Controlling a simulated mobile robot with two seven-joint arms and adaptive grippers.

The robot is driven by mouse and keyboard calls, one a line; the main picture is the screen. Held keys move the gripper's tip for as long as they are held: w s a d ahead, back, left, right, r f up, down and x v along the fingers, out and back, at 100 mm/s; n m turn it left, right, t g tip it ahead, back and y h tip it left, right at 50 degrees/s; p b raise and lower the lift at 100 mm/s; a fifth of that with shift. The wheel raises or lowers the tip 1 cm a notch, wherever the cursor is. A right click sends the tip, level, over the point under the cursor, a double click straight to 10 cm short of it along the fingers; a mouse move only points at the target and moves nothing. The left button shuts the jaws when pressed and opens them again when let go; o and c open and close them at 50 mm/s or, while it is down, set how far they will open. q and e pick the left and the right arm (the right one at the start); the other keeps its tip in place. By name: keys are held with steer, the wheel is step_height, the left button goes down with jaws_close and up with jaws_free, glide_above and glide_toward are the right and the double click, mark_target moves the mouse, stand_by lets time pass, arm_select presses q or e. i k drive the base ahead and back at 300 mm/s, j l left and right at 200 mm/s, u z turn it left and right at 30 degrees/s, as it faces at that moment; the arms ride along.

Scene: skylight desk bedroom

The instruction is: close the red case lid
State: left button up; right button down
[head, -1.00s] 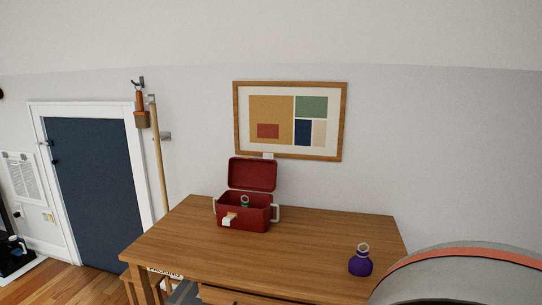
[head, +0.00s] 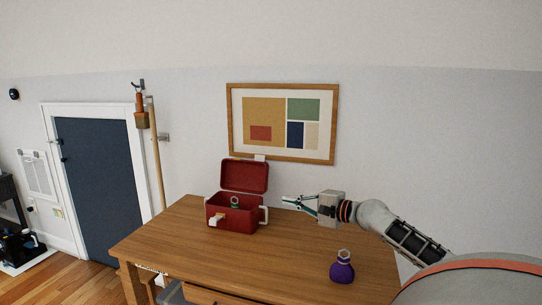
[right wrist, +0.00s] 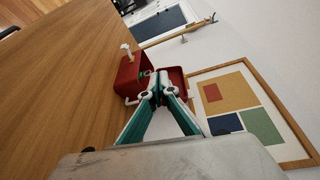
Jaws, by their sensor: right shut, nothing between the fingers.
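The red case (head: 233,220) stands on the wooden desk with its lid (head: 245,176) open, raised at the back near the wall. It has light handles at its sides and a whitish latch at the front. A small green item with a ring shows inside. My right gripper (head: 285,202) is shut and empty, right of the case, its fingertips pointing left towards it, apart from it in the head view. In the right wrist view the fingertips (right wrist: 156,84) overlap the case (right wrist: 130,78) and lid (right wrist: 174,82), hiding part of both. My left gripper is not in view.
A purple flask (head: 342,267) stands on the desk (head: 180,245) near the front right. A framed picture (head: 233,125) hangs on the wall behind the case. The desk left of the case is clear. A dark blue door (head: 95,190) is at the left.

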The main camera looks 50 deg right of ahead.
mark_target(236, 174)
steer(key=i+l, duration=0.25)
steer(key=l, duration=0.2)
steer(key=i+l, duration=0.25)
steer(key=l, duration=0.15)
steer(key=i+l, duration=0.25)
steer(key=l, duration=0.2)
